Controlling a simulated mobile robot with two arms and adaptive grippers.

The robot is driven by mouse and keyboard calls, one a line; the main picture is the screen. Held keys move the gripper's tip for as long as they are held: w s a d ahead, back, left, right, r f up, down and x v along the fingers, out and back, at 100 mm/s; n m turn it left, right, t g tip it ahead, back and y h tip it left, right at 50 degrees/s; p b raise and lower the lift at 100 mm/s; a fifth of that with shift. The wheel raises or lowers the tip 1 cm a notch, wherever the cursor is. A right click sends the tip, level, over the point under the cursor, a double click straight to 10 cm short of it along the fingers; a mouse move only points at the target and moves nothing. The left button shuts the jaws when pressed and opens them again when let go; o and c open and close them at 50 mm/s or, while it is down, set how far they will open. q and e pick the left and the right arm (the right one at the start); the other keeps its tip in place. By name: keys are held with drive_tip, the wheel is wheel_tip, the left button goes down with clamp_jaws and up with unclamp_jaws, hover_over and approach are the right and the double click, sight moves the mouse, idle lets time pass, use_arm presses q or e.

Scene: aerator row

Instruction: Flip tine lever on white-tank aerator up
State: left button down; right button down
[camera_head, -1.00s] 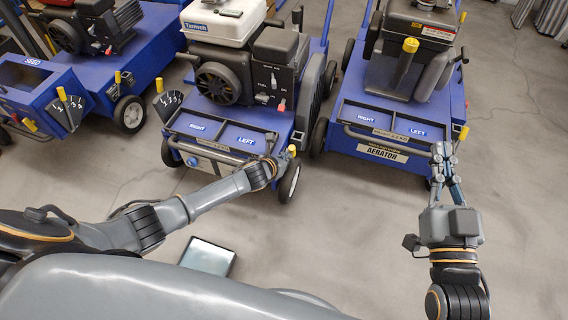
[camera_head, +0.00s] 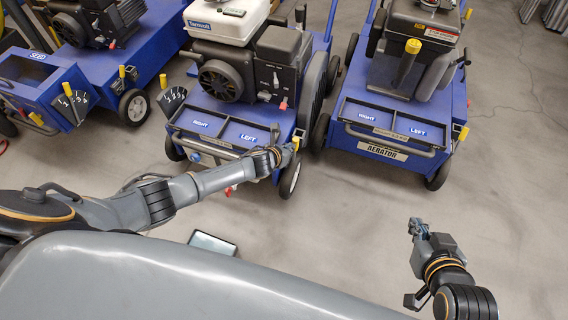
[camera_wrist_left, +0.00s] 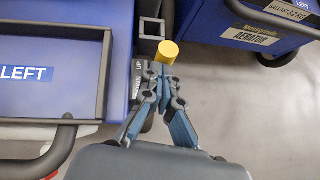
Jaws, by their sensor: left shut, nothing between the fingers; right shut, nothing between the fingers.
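The white-tank aerator (camera_head: 222,22) is the blue machine in the middle of the head view. Its tine lever has a yellow knob (camera_wrist_left: 167,51) at the front right corner, beside a dark plate lettered UP and DOWN (camera_wrist_left: 139,80). My left gripper (camera_head: 291,149) is at that corner, shut and empty. In the left wrist view its fingertips (camera_wrist_left: 164,76) are just below the yellow knob in the picture; I cannot tell if they touch. The lever's shaft is mostly hidden by the fingers. My right gripper (camera_head: 416,228) is shut and empty over bare floor.
Another blue aerator (camera_head: 383,154) with a dark engine stands close on the right. A blue seeder (camera_head: 45,75) stands at the left. The front tray and handlebar of the white-tank aerator lie left of my left gripper. The floor at the lower right is open.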

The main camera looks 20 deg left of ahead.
use_arm(q)
drive_tip(key=w, duration=0.3)
drive_tip(key=shift+r, duration=0.25)
drive_tip(key=shift+w, duration=0.6)
use_arm(e)
drive_tip(key=shift+s+d+f+g, duration=0.15)
drive_tip(key=shift+s+f+g, duration=0.2)
drive_tip(key=shift+s, duration=0.1)
use_arm(q)
drive_tip(key=shift+w+a+r, duration=0.1)
drive_tip(key=shift+w, duration=0.1)
use_arm(e)
drive_tip(key=shift+r, duration=0.1)
use_arm(q)
drive_tip(key=shift+r, duration=0.1)
